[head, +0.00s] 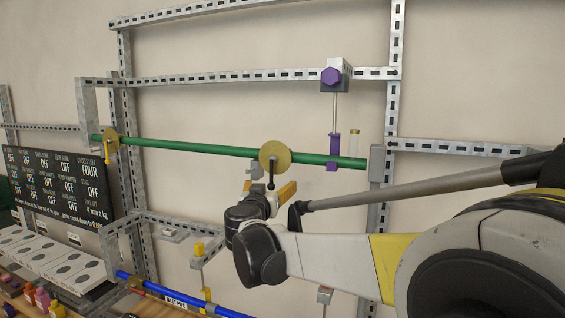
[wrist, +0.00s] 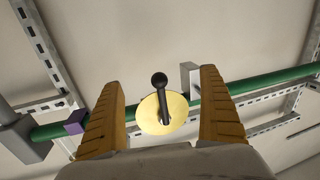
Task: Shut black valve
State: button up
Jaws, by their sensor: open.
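The black valve is a black lever (head: 271,173) on a round brass disc (head: 275,155), mounted on the green pipe (head: 210,149). In the head view the lever hangs down, across the pipe's line. In the wrist view the black lever (wrist: 161,92) and brass disc (wrist: 164,113) lie between the yellow fingers of my gripper (wrist: 161,80), with a gap on each side. My gripper is open and empty. In the head view its yellow finger (head: 287,191) shows just below the valve, and the wrist partly hides the rest of it.
A yellow-handled valve (head: 110,145) sits at the pipe's left end. A purple clamp (head: 333,150) holds the pipe right of the black valve. A blue pipe (head: 225,311) runs below. Metal frame rails (head: 240,76) surround the pipe; a dark sign board (head: 60,185) stands left.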

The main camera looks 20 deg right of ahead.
jog(key=shift+s+a, duration=0.1)
jog(key=w+a+v, duration=0.1)
jog(key=a+v, duration=0.1)
jog(key=v, duration=1.1)
jog(key=shift+s+a, duration=0.2)
jog(key=shift+a, duration=0.2)
jog(key=s+d+f+g+y+b, duration=0.15)
jog(key=s+d+f+b, duration=0.3)
jog(key=f, duration=0.55)
jog(key=s+d+f+n+g+b, duration=0.1)
jog(key=s+d+f+g+b, duration=0.35)
jog(key=f, duration=0.45)
jog(key=s+d+f+g+y+b, duration=0.1)
jog(key=s+d+f+b, duration=0.3)
jog(key=s+f+b, duration=0.45)
jog(key=s+a+f+n+g+y+b, duration=0.1)
jog(key=s+f+b, duration=0.4)
jog(key=f, duration=0.6)
jog(key=s+a+f+n+g+y+b, duration=0.1)
jog(key=s+f+y+b, duration=0.3)
jog(key=f, duration=0.8)
jog(key=shift+s+a+f+n+b, duration=0.3)
jog(key=shift+s+a+n+b, duration=0.5)
jog(key=shift+s, duration=0.35)
